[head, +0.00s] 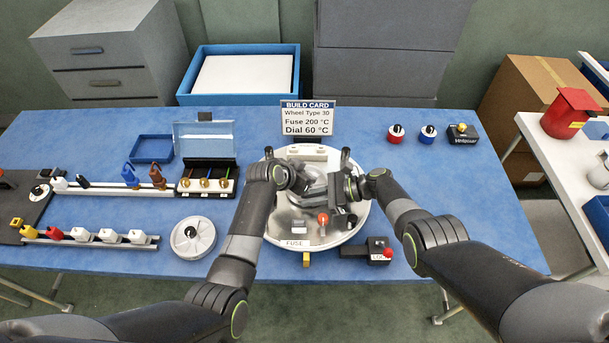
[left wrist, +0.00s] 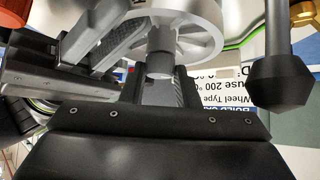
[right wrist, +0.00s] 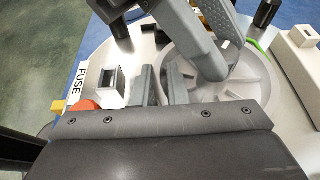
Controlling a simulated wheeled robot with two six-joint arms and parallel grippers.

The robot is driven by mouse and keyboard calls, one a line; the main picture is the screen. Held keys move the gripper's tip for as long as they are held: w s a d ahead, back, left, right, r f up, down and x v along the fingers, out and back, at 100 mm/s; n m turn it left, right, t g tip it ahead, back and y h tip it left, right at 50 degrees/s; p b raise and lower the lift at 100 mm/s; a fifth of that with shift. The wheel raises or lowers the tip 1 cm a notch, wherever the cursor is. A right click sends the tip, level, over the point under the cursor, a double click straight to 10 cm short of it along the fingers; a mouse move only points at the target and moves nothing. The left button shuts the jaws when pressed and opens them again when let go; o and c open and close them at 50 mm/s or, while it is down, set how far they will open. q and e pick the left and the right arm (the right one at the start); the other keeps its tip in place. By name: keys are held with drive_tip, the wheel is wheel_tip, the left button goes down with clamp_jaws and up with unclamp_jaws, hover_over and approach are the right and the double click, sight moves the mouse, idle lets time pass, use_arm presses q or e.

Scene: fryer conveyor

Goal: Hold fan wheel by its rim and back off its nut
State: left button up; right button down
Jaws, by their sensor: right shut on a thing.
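The silver fan wheel (right wrist: 240,98) sits in the middle of the round machine plate (head: 290,245), largely covered by my arms in the head view. It also shows from the side in the left wrist view (left wrist: 205,38). My right gripper (right wrist: 160,78) is shut on the wheel's rim. A short grey cylinder, apparently the nut (left wrist: 160,62), sticks out from the wheel's centre. My left gripper (left wrist: 163,85) is at this cylinder, its fingers partly hidden behind it. I cannot tell whether they grip it.
A fuse socket (head: 298,228) and an orange knob (head: 323,219) lie close to my right gripper. A lock box (head: 380,250) stands at the plate's front right. A round grey cover (head: 193,237) lies left of the plate. A build card (head: 307,118) stands behind.

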use_arm(q)
drive_tip(key=shift+o, duration=0.6)
drive_tip(key=shift+r, duration=0.3)
wheel_tip(320, 180, up, 9)
drive_tip(key=shift+r, duration=0.2)
